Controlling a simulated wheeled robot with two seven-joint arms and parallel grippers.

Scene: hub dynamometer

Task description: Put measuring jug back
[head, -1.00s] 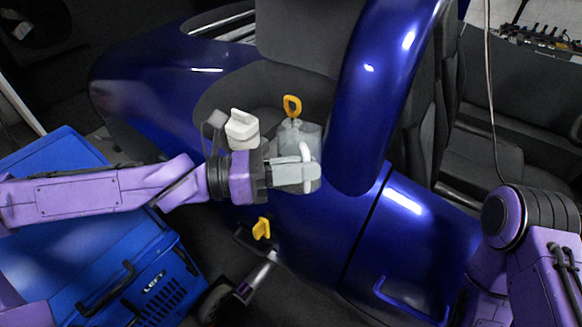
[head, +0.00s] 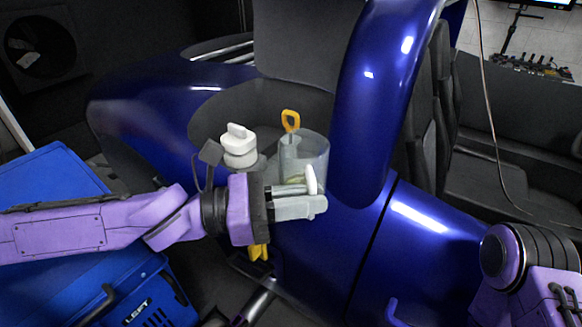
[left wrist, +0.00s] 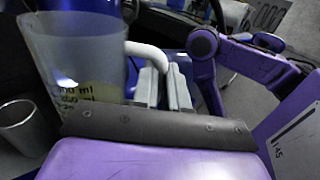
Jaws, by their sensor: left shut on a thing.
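The clear measuring jug (head: 314,152) is held in front of the blue vehicle body. Its white handle (head: 311,180) is between the fingers of my left gripper (head: 300,204), which is shut on it. In the left wrist view the jug (left wrist: 80,50) looks upright, with dark volume marks near its lower part. The handle (left wrist: 150,52) runs to the gripper fingers (left wrist: 165,88). The jug's base is hidden behind the gripper in the head view. My right gripper is out of view; only part of that arm shows at the right edge.
A yellow part (head: 258,252) lies partly behind my gripper. A blue crate marked LEFT (head: 180,290) stands lower left. A metal cup (left wrist: 20,130) shows in the wrist view.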

